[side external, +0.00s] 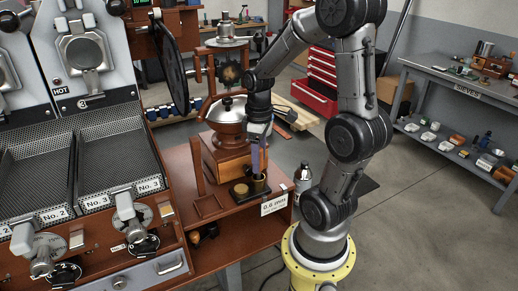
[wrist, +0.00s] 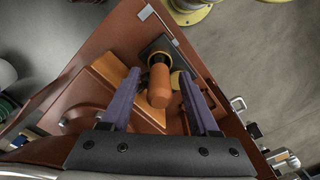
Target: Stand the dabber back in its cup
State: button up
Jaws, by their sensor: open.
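My gripper (side external: 259,156) points down over the small wooden stand, its fingers apart. In the wrist view my gripper (wrist: 160,100) has one blue-purple finger on each side of the dabber (wrist: 159,88), an orange-brown rounded cylinder, with visible gaps. The dabber's lower end meets a dark round part on a black base (wrist: 153,45). A small brass cup (side external: 259,184) stands under my fingertips in the side view. I cannot tell for sure whether the dabber's lower end sits inside the cup. The fingers hide most of the dabber in the side view.
A wooden grinder (side external: 226,155) with a metal dome stands close behind my gripper. The roaster (side external: 80,150) fills the left.

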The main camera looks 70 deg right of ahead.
notch_tip(320, 180, up, 11)
jog(key=shift+r, duration=0.4)
jog(key=shift+a+r, duration=0.2)
jog(key=shift+a, duration=0.05)
jog(key=s+a+t, duration=0.1)
jog(key=a+t, duration=0.1)
jog(key=a, duration=0.6)
jog(key=s+a+f+t, duration=0.1)
jog(key=s+a+t, duration=0.1)
jog(key=a, duration=0.5)
jog(key=shift+a+f+t, duration=0.15)
jog(key=shift+a+t, duration=0.25)
jog(key=shift+t, duration=0.4)
